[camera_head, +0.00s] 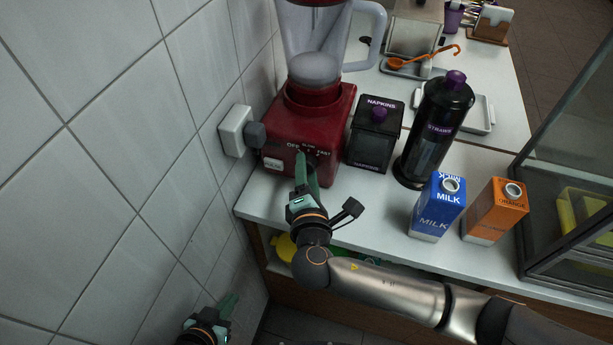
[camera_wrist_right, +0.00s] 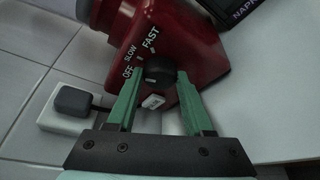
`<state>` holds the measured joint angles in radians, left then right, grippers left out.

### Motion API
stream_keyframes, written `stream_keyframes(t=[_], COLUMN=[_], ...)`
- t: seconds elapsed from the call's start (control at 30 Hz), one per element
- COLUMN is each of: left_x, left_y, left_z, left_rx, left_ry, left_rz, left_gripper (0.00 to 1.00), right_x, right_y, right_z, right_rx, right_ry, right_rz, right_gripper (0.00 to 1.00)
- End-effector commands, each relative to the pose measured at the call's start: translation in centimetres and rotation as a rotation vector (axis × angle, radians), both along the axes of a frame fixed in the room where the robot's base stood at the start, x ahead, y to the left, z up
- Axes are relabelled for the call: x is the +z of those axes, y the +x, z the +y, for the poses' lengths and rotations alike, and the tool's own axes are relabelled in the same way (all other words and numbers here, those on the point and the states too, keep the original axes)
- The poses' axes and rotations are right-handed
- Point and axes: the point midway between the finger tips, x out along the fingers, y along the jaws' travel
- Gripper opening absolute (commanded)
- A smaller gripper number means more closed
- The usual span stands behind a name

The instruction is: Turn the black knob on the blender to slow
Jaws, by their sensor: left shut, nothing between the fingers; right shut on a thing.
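The red blender (camera_head: 300,118) stands on the counter against the tiled wall, with OFF, SLOW and FAST printed on its front. In the right wrist view, the black knob (camera_wrist_right: 160,72) sits below these labels. My right gripper (camera_head: 306,166) is shut on the knob, with one green finger on each side of it. In the head view the knob is mostly hidden by the fingers. I cannot tell which label the knob points to. My left gripper (camera_head: 229,304) is shut and empty, low by the wall and away from the blender.
A napkin box (camera_head: 374,150) and a black straw dispenser (camera_head: 432,135) stand right of the blender. A blue milk carton (camera_head: 436,210) and an orange carton (camera_head: 494,212) stand near the front edge. A white wall socket (camera_head: 234,130) with a dark plug is left of the blender.

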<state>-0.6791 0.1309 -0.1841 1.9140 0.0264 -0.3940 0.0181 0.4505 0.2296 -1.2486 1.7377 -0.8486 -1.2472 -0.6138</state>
Motion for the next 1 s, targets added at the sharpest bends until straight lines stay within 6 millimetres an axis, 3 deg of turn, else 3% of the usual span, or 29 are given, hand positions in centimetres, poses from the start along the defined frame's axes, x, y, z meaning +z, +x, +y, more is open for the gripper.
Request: stream_keyframes(t=[0.1,0.4,1.0], left_x=[-1.9,-4.5,-5.2], left_y=[0.0,0.0,0.0], left_z=[0.0,0.0,0.0], left_rx=[0.000,0.000,0.000], left_ry=[0.000,0.000,0.000], left_rz=[0.000,0.001,0.001], left_gripper=[0.00,0.00,0.00], right_x=[-0.8,-0.7,-0.3], right_y=[0.0,0.0,0.0], right_z=[-0.1,-0.2,-0.1], right_rx=[-0.002,-0.003,-0.002], right_ry=[0.086,0.249,0.315], right_rz=[-0.027,-0.079,-0.101], right_gripper=[0.00,0.00,0.00])
